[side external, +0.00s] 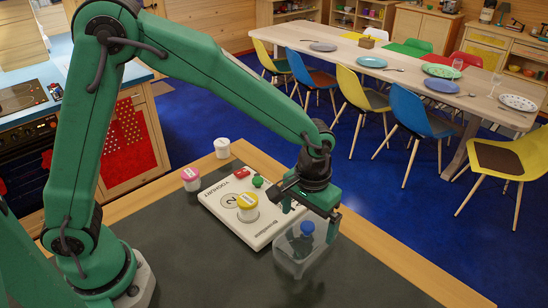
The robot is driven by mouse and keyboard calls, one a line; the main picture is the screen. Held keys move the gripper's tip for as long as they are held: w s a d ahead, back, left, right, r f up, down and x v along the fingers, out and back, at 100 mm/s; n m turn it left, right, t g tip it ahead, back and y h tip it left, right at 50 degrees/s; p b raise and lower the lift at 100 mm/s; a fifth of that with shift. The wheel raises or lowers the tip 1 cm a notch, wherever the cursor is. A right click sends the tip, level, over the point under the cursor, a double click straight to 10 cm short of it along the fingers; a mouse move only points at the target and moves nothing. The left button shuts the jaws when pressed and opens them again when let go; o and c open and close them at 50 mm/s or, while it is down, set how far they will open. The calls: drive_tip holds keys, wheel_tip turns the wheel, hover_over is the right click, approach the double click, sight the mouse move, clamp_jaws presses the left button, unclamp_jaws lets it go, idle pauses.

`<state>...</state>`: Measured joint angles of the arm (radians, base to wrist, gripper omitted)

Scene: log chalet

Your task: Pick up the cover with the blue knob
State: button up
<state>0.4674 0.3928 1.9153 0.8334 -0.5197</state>
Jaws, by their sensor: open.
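The cover is a clear, see-through box (290,264) with a blue knob (307,228) on top. It is at the right end of a white yoghurt appliance (262,232), near the table's right edge. My gripper (310,216) is right above the cover, pointing down. Its jaws are open, one finger to the left of the blue knob and one to the right in this view. The knob shows between and slightly below them. I cannot tell how far down the fingers reach around it. Nothing is held.
The dark tabletop (200,270) in front is clear.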

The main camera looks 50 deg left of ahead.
sight(307, 235)
drive_tip(key=shift+d+f, duration=0.1)
drive_tip(key=shift+f, duration=2.8)
drive_tip(key=c, duration=1)
drive_tip(key=shift+r, duration=0.1)
drive_tip(key=shift+r, duration=0.65)
drive_tip(key=r, duration=0.3)
drive_tip(key=shift+s+d+r, duration=0.1)
drive_tip(key=shift+s+d, duration=0.2)
drive_tip(key=shift+s, duration=0.1)
drive_tip(key=s+d+r, duration=0.5)
drive_tip(key=s+r, duration=0.1)
drive_tip(key=s, duration=0.3)
drive_tip(key=shift+s+d+r, duration=0.15)
drive_tip(key=shift+d+r, duration=0.05)
drive_tip(key=shift+d, duration=0.1)
